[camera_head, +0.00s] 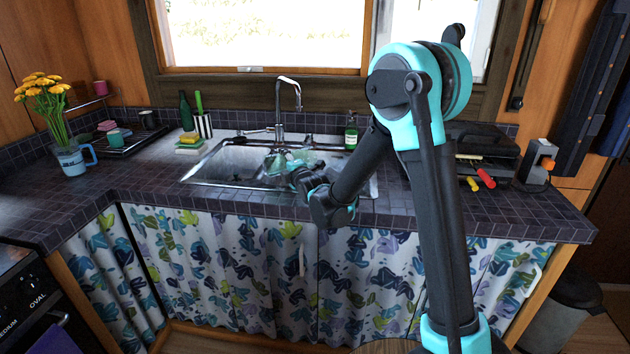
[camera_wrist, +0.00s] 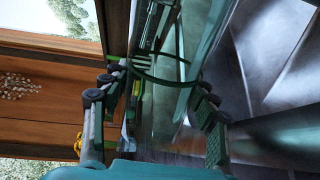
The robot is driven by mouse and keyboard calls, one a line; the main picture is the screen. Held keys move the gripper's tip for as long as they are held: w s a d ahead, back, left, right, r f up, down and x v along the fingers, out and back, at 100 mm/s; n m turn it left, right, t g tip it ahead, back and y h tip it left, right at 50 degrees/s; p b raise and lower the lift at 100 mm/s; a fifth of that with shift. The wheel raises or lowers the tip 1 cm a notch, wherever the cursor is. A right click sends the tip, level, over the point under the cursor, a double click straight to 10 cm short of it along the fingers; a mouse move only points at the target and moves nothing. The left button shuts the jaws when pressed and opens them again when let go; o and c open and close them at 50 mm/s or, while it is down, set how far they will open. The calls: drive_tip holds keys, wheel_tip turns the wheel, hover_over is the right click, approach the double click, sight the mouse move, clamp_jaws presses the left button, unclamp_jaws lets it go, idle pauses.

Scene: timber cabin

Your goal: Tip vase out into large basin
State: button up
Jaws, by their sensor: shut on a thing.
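A clear greenish glass vase (camera_wrist: 165,108) is between the fingers of my gripper (camera_wrist: 152,103) in the wrist view, and a dark curved edge of it crosses the middle. My gripper (camera_head: 300,172) is shut on it over the sink in the head view. The vase (camera_head: 276,162) shows there only as a small pale green glass shape, partly hidden by my gripper; its exact tilt and contents cannot be told. The large basin (camera_head: 222,163) is the left part of the steel sink, below and left of my gripper.
A tall faucet (camera_head: 279,100) stands just behind the vase. Sponges (camera_head: 189,141) and a striped holder (camera_head: 203,125) stand left of the sink, a soap bottle (camera_head: 351,132) behind it. A blue mug (camera_head: 71,161) with yellow flowers is far left. Tiled counter (camera_head: 140,180) is bare at front left.

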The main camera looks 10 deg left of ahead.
drive_tip(key=shift+d+r+m, duration=0.1)
drive_tip(key=shift+r+m, duration=0.2)
idle(0.4)
drive_tip(key=shift+a+f+n, duration=0.2)
drive_tip(key=shift+f+n, duration=0.2)
drive_tip(key=shift+s+a+f+n, duration=0.1)
drive_tip(key=shift+s+a+n, duration=0.05)
drive_tip(key=shift+n, duration=0.55)
